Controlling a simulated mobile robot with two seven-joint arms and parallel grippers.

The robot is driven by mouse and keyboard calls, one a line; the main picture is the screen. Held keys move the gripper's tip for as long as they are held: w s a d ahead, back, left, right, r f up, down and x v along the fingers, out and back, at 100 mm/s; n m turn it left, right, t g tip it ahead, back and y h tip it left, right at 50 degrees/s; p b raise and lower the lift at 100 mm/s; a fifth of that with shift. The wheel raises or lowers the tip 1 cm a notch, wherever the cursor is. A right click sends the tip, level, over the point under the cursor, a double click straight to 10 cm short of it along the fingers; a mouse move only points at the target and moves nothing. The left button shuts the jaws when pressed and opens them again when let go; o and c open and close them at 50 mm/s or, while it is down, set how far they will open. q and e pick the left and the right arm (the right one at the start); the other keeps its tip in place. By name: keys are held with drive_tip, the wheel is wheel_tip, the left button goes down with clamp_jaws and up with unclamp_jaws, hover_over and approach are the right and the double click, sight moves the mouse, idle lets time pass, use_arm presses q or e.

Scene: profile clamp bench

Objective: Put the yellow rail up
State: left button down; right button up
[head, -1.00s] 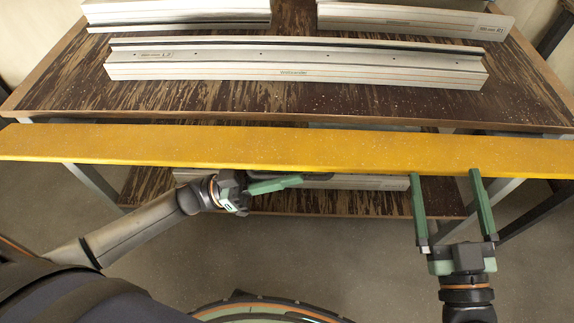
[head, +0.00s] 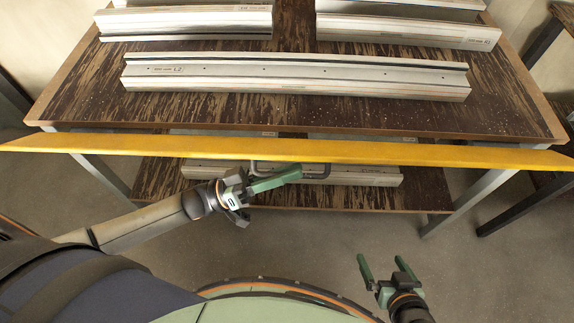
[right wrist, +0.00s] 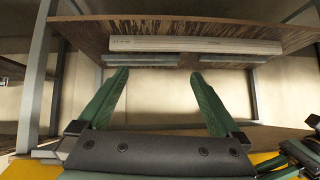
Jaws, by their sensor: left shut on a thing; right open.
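The yellow rail (head: 420,154) runs across the full width of the head view, in front of the bench's front edge. A dark loop handle (head: 256,167) shows just below its middle. My left gripper (head: 298,172) is shut at this handle, under the rail; its fingers hide part of the grip. My right gripper (head: 382,262) is open and empty, low at the right and well away from the rail. In the right wrist view its two green fingers (right wrist: 160,80) are spread with nothing between them. Yellow (right wrist: 25,170) shows along that view's bottom edge.
The wooden bench (head: 300,122) carries several pale metal profiles, the nearest one (head: 300,75) lying lengthwise. Another profile (head: 370,176) lies on the lower shelf (head: 420,195). A second table (head: 560,115) stands at the far right. The floor before the bench is clear.

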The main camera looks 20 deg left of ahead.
sight(286, 151)
use_arm(q)
drive_tip(key=r+n+y+p, duration=0.1)
drive_tip(key=n+p, duration=0.1)
drive_tip(key=p, duration=0.1)
drive_tip(key=w+r+n+t+y+p, duration=0.1)
drive_tip(key=r+n+p, duration=0.1)
drive_tip(key=n+p, duration=0.1)
drive_tip(key=w+r+n+y+p, duration=0.1)
drive_tip(key=n+p, duration=0.2)
drive_tip(key=shift+a+r+t, duration=0.2)
drive_tip(key=shift+r+t, duration=0.2)
drive_tip(key=shift+w+a+r+n+y+p, duration=0.15)
drive_tip(key=shift+w+n+y+p, duration=0.15)
drive_tip(key=shift+n+p, duration=0.35)
drive_tip(key=shift+w+r+n+y+p, duration=0.2)
drive_tip(key=shift+w+n+p, duration=0.1)
drive_tip(key=shift+n+p, duration=0.3)
drive_tip(key=shift+w+a+n+y+p, duration=0.1)
drive_tip(key=shift+w+n+y+p, duration=0.25)
drive_tip(key=shift+n+p, duration=0.3)
use_arm(e)
drive_tip(key=s+d+r, duration=0.1)
drive_tip(key=d+r, duration=0.2)
drive_tip(key=r, duration=0.7)
drive_tip(key=shift+s+m+h, duration=0.2)
drive_tip(key=shift+m+h, duration=0.1)
drive_tip(key=shift+h, duration=0.1)
drive_tip(key=shift+r, duration=0.1)
use_arm(q)
drive_tip(key=shift+f, duration=0.1)
